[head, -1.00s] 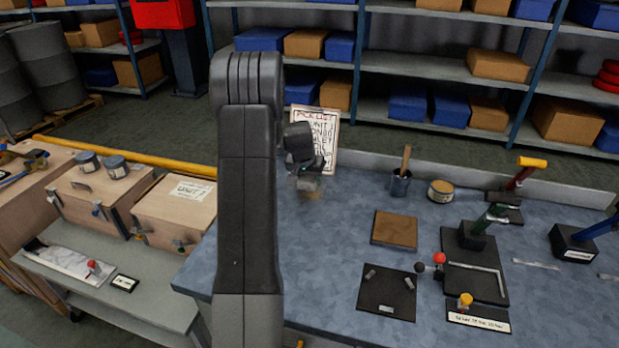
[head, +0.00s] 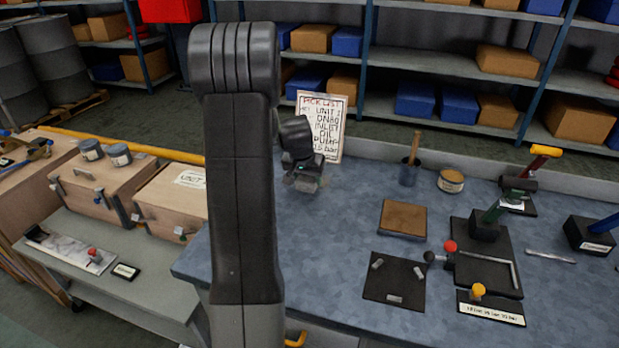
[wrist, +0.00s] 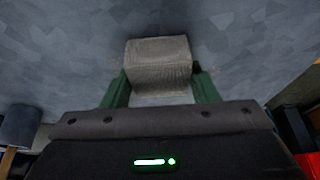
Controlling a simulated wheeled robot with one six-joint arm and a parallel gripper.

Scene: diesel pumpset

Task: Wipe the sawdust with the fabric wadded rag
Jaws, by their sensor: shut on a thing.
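My gripper (wrist: 160,88) is shut on the fabric wadded rag (wrist: 158,62), a grey-beige block of cloth between its two green fingers in the wrist view. In the head view my gripper (head: 306,183) is at the far left part of the blue-grey bench top (head: 335,235), just in front of the pick list sign. The rag is low, at or close to the bench surface; I cannot tell if it touches.
The pick list sign (head: 322,120) stands close behind my gripper. Bench between my gripper and the board is clear.

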